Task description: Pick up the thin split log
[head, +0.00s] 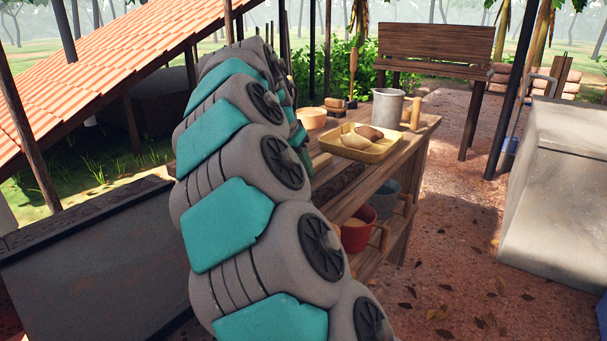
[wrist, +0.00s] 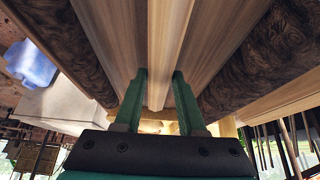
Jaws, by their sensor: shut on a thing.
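In the wrist view, the two green fingers of my gripper (wrist: 160,92) are closed on a narrow strip of pale split wood, the thin split log (wrist: 161,50). It runs lengthwise away from the palm between the fingers. Pale wood faces spread out on both sides of it, with dark rough bark (wrist: 245,62) beyond. I cannot tell clearly where the held piece ends and the neighbouring wood begins, or whether it is lifted.
A wooden workbench (head: 424,124) stands behind my arm. On it are a yellow tray (head: 378,152) with brown lumps, a grey metal jug (head: 388,107) and a small bowl (head: 312,118). A red bucket (head: 358,232) sits below. A pale block (head: 560,190) stands right; the ground between is open.

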